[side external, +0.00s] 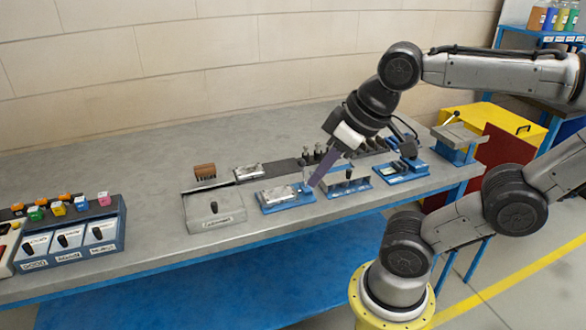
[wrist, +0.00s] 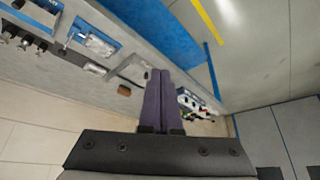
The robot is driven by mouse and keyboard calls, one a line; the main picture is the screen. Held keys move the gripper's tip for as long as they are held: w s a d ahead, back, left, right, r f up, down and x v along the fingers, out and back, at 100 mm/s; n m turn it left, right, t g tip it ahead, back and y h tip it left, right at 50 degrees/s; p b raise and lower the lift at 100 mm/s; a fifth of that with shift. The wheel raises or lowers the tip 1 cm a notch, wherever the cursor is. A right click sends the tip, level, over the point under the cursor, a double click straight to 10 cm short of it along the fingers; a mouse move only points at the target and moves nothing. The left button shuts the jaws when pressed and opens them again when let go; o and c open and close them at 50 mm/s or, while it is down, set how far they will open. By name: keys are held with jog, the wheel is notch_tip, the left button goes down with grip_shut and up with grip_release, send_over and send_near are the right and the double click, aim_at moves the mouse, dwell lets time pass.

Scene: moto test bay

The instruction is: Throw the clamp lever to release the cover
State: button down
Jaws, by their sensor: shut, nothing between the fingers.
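My gripper (side external: 316,181) is shut and empty, its dark fingers slanting down to the left over the front half of the bench. In the wrist view its fingers (wrist: 160,75) lie side by side. The tips overlap the right end of a blue fixture (side external: 287,204) holding a silver block; I cannot tell whether they touch it. A small upright part (side external: 306,187) stands there by the tips. A thin lever with a black knob (side external: 453,117) rises from a blue stand with a grey plate (side external: 455,134) at the bench's right end. I cannot tell which part is the clamp lever or cover.
A grey box with a black knob (side external: 214,209) stands left of the fingers. Another blue fixture with black pegs (side external: 345,182) is close on their right. A switch panel (side external: 72,240) with coloured blocks is at far left. Bare bench top (side external: 150,190) lies between panel and box.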

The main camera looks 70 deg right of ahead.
jog(key=w+d+r+m+g, duration=0.15)
jog(key=w+d+r, duration=0.25)
jog(key=w+r, duration=0.4)
jog(key=w+d+f+m+g+h, duration=0.15)
jog(key=w+d+m, duration=0.25)
jog(key=w+d, duration=0.55)
jog(key=w+d+f+m+g+y, duration=0.1)
jog(key=d+f+m+g, duration=0.1)
jog(key=d+f, duration=0.6)
jog(key=w+d+f+m+g+y, duration=0.1)
jog(key=w+d+f+m+g, duration=0.1)
jog(key=d+f, duration=0.7)
jog(key=d, duration=0.5)
jog(key=shift+d+m, duration=0.15)
jog(key=shift+m, duration=0.2)
